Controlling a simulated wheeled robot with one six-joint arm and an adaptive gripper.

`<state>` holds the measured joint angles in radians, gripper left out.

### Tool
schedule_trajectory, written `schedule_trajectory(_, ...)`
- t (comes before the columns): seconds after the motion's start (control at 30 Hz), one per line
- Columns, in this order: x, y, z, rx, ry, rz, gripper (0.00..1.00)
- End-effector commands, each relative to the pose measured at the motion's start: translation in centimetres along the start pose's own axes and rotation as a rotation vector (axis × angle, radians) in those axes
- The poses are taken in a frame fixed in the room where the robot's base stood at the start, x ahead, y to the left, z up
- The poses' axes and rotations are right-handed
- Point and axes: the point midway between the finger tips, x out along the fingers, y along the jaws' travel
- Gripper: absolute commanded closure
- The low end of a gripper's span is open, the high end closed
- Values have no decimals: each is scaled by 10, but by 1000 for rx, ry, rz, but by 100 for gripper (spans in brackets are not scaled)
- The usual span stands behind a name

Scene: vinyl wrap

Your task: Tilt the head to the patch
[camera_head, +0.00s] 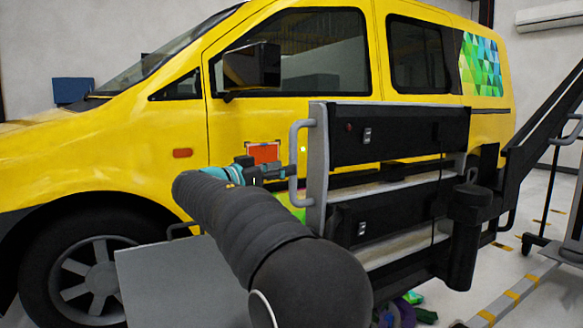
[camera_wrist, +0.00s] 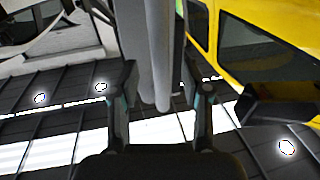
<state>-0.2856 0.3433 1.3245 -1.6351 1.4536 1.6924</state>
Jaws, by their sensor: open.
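The patch (camera_head: 263,153) is a small orange-red square with dark corner marks on the yellow van's front door, in the head view. In the wrist view my gripper (camera_wrist: 160,82) is open, with one finger on each side of a pale grey bar (camera_wrist: 160,50), which looks like that handle. I cannot tell whether the fingers touch it. The wrist view shows mostly the ceiling, and the patch is not in it.
A grey panel (camera_head: 175,285) lies low at the left. A multicoloured graphic (camera_head: 481,65) covers the van's rear side. Open floor (camera_head: 530,260) shows at right, beside a dark slanted frame.

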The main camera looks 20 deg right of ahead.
Motion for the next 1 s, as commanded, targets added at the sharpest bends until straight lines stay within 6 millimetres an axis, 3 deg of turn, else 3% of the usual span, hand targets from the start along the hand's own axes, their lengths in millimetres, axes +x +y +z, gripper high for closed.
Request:
schedule_trajectory(0.2,-44,0,0,1,0,-2,52)
schedule_trajectory(0.4,-67,0,0,1,-1,0,52)
schedule_trajectory(1.0,-74,1,0,1,0,2,52)
